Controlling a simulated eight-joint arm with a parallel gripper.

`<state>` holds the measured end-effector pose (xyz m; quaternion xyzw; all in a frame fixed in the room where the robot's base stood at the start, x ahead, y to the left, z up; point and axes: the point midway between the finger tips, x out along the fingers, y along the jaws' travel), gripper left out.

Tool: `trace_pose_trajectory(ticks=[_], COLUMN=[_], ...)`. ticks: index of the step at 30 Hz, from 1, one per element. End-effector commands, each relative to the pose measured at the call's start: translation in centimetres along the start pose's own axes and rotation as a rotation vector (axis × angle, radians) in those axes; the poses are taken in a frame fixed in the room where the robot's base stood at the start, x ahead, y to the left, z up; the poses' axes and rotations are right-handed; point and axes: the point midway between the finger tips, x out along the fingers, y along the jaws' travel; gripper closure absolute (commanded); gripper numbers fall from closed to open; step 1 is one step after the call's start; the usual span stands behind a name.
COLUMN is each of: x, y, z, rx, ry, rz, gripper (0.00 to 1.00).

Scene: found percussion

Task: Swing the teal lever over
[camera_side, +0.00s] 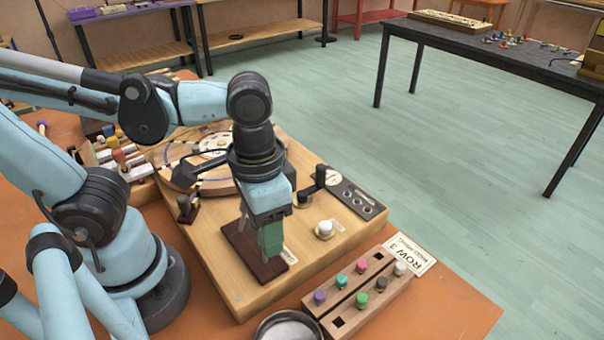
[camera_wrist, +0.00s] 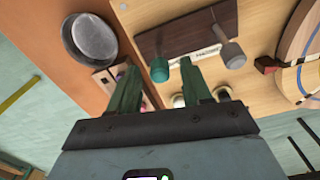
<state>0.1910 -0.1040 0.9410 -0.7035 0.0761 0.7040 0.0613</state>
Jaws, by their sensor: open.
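The teal lever shows its round teal knob (camera_wrist: 159,70) in the wrist view, over one end of a dark brown plate (camera_wrist: 190,28). A second, grey lever knob (camera_wrist: 232,56) stands over the plate's other end. My gripper (camera_wrist: 163,66) is open, with its green fingers on either side of the teal knob in the picture. I cannot tell whether they touch it. In the side view my gripper (camera_side: 269,250) points down over the brown plate (camera_side: 243,246), and it hides most of the levers there.
The plate sits on a wooden board (camera_side: 215,262) with a white button (camera_side: 325,229) and a black crank (camera_side: 311,187). A wooden rack with coloured pegs (camera_side: 372,290) and a metal bowl (camera_side: 262,328) stand in front. A small parts box (camera_side: 140,190) is behind my arm.

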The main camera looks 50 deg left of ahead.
Motion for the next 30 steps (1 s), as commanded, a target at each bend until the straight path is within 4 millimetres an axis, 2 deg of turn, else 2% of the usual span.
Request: trace_pose_trajectory(ticks=[11, 20, 21, 30], x=[0.32, 0.30, 0.30, 0.28], y=[0.00, 0.00, -0.01, 0.10], z=[0.01, 0.02, 0.02, 0.53], rx=[0.000, 0.000, 0.000, 0.005], ry=[0.000, 0.000, 0.000, 0.044], rz=[0.000, 0.000, 0.000, -0.012], gripper=[0.52, 0.97, 1.00, 1.00])
